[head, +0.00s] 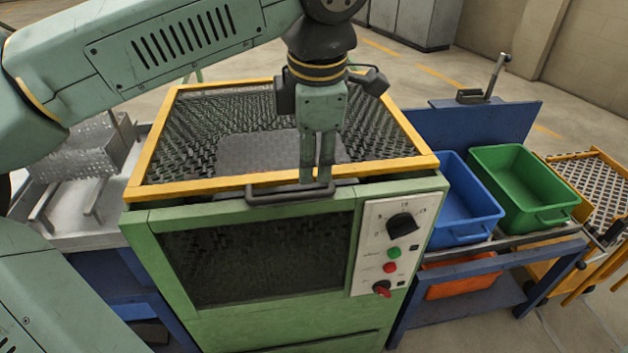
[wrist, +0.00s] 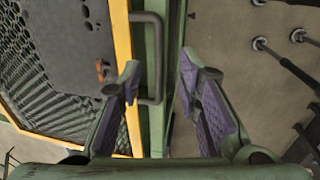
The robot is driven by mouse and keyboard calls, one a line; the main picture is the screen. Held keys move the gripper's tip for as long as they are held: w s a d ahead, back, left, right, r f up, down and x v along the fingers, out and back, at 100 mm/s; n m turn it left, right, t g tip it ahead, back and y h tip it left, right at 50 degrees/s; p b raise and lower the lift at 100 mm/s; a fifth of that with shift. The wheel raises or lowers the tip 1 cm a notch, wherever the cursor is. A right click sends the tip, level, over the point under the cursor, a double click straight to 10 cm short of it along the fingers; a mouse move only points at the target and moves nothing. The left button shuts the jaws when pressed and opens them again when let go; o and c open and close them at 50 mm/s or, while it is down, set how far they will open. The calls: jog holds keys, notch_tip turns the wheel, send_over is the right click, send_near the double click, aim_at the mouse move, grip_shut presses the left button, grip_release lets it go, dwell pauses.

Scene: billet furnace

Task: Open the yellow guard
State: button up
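The yellow guard (head: 290,187) is a yellow frame with dark mesh, lying flat over the top of the green furnace (head: 230,330). A dark bar handle (head: 270,193) sits on its front edge. My gripper (head: 317,188) points down at the handle from above, its fingertips close to the bar. In the wrist view the guard's yellow edge (wrist: 122,45) and the handle (wrist: 155,55) show at the left. My gripper (wrist: 160,68) is open there, with the handle bar between its fingers, nearer the left one. I cannot tell whether a finger touches it.
A control panel (head: 396,245) with a knob and buttons is on the furnace front. To the right, a blue bin (head: 462,205) and a green bin (head: 525,190) stand on a blue bench. A metal basket (head: 85,150) is at the left. The space above the guard is clear except for my arm.

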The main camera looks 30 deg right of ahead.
aim_at(312, 193)
jog(key=f, duration=0.2)
jog(key=w+f, duration=0.1)
jog(key=f, duration=0.4)
jog(key=shift+w+d+f+p, duration=0.2)
jog(key=shift+d+p, duration=0.1)
jog(key=shift+p, duration=0.1)
jog(key=shift+c, duration=0.2)
jog(key=shift+r, duration=0.1)
grip_shut()
